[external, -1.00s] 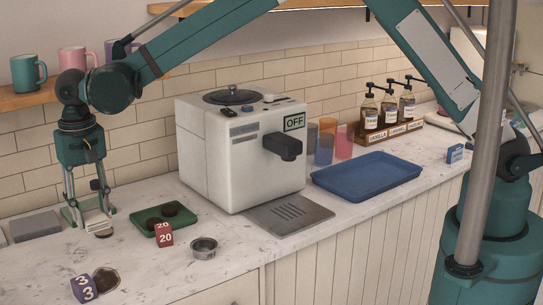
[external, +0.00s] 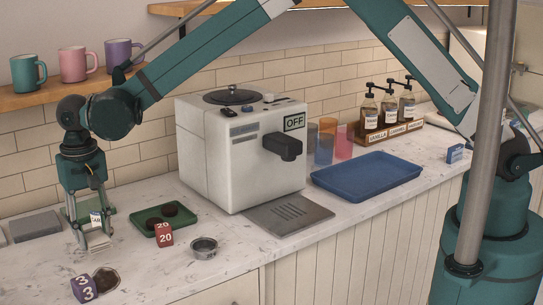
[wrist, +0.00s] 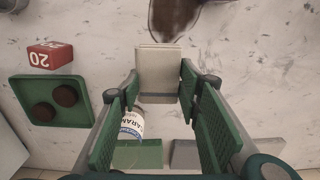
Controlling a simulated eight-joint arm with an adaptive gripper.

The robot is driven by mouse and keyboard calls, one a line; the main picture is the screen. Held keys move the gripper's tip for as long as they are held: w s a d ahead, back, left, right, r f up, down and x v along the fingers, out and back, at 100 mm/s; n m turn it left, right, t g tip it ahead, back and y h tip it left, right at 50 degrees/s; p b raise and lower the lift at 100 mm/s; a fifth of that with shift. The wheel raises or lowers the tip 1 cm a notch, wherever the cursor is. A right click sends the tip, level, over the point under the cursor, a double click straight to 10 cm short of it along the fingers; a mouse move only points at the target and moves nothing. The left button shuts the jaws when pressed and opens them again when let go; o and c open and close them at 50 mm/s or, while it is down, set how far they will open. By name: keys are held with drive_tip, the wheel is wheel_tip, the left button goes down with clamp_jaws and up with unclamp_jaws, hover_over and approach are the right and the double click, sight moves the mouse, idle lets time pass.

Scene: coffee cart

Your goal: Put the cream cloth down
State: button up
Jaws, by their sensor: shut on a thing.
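The cream cloth (wrist: 158,68), a small folded pad, is between the fingertips of my gripper (wrist: 158,82) in the wrist view. In the external view my gripper (external: 92,235) points straight down at the left, shut on the cloth (external: 98,243), low over the marble counter. I cannot tell whether the cloth touches the counter. A dark brown spill (external: 105,279) lies just in front of the cloth; part of it shows at the top of the wrist view (wrist: 172,18).
A purple cube (external: 83,289) stands beside the spill. A green tray (external: 148,232) with two dark discs, a red cube (external: 164,235) and a metal cup (external: 204,247) are to the right. A caramel-labelled item (wrist: 130,125) stands close behind the cloth. Grey block (external: 36,226) at left.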

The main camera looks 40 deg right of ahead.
sight(98, 261)
drive_tip(key=shift+f, duration=0.45)
drive_tip(key=shift+f, duration=0.1)
drive_tip(key=shift+f, duration=1.75)
drive_tip(key=shift+f, duration=0.15)
drive_tip(key=o, duration=0.8)
wheel_tip(98, 261, up, 12)
drive_tip(key=shift+r, duration=0.15)
